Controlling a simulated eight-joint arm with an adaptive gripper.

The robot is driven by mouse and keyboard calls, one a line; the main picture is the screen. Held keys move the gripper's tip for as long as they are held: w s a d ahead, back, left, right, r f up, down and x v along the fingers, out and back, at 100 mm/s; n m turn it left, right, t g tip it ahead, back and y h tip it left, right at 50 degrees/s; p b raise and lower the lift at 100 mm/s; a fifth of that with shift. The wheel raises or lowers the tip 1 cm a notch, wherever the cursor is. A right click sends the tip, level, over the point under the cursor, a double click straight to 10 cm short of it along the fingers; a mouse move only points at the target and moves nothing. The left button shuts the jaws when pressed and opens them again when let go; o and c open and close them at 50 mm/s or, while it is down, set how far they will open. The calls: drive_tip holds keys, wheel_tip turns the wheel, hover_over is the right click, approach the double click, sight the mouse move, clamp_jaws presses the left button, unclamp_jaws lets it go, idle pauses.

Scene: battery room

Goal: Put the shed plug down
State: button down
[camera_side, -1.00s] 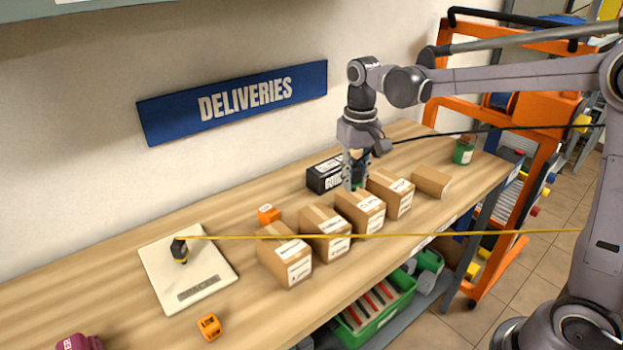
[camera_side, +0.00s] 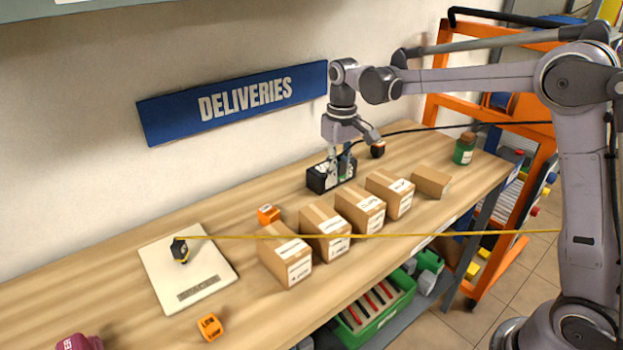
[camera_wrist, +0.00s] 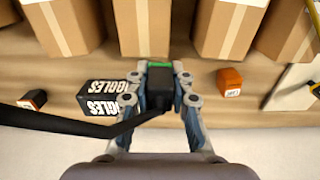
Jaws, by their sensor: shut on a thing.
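My gripper (camera_side: 342,165) is shut on the shed plug, a black block with a green end (camera_wrist: 160,92), in the wrist view. A black cable (camera_wrist: 70,128) runs from the plug to the left there, and to the right in the side view. In the side view my gripper is in front of the black GOGGLES box (camera_side: 322,180) and hides part of it, behind the row of parcels. The plug is mostly hidden there, and I cannot tell whether it touches the wooden bench (camera_side: 120,240).
Several cardboard parcels (camera_side: 325,228) stand in a row. An orange block (camera_side: 268,214) lies left of my gripper. A black plug (camera_side: 180,250) with a yellow cable stands on a white plate (camera_side: 215,270). A black-and-orange item (camera_side: 377,150) and a green jar (camera_side: 464,150) are to the right.

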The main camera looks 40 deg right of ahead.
hover_over(296, 225)
wheel_tip(296, 225, down, 6)
drive_tip(key=shift+f, duration=2.2)
drive_tip(key=shift+f, duration=0.15)
drive_tip(key=c, duration=1.2)
unclamp_jaws()
